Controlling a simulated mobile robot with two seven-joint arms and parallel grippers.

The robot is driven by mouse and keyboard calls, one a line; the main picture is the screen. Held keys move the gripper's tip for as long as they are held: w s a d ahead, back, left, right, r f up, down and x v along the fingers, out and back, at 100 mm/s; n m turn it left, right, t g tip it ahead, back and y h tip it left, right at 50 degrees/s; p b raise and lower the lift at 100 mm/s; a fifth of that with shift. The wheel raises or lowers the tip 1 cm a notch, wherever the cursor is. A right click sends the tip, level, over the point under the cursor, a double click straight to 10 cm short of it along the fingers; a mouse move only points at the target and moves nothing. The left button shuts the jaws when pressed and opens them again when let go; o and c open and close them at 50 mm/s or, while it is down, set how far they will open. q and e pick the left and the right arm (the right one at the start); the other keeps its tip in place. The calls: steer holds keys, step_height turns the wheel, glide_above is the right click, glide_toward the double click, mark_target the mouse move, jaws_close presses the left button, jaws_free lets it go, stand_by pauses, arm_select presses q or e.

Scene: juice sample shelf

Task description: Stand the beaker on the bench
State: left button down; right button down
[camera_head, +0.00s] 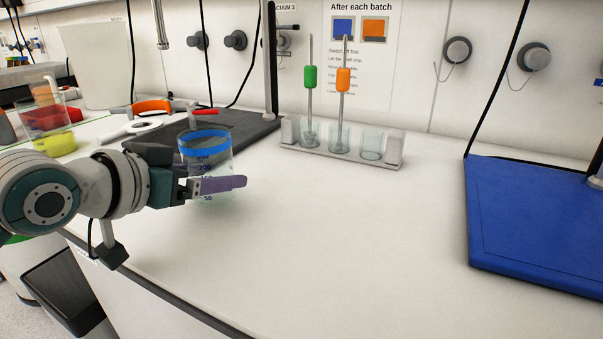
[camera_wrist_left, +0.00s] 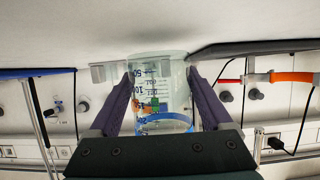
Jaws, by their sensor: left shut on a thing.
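The beaker (camera_head: 212,164) is clear, with a blue band near its rim and dark volume marks. My left gripper (camera_head: 220,183) is shut on the beaker's sides, with a purple finger across its lower front. The beaker looks upright. In the left wrist view, which is upside down, the beaker (camera_wrist_left: 160,98) sits between the two purple fingers (camera_wrist_left: 160,76). I cannot tell whether its base touches the white bench (camera_head: 330,240) or hangs just above it. My right gripper is not in view.
A clear rack (camera_head: 340,155) with green- and orange-marked rods stands behind, to the right. A dark mat (camera_head: 255,130) with a stand is behind the beaker. A blue board (camera_head: 540,225) lies at the right. The bench's front middle is clear; its edge runs close below my left arm.

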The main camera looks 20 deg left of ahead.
arm_select(q)
steer(key=shift+f, duration=0.8)
steer(key=shift+f, duration=0.2)
jaws_free()
steer(key=shift+r, duration=0.15)
steer(key=shift+s+r, duration=0.1)
steer(key=shift+r, duration=0.05)
steer(key=p+v, duration=0.3)
steer(key=v, duration=0.8)
steer(key=shift+s+r, duration=0.1)
steer(key=shift+s, duration=0.25)
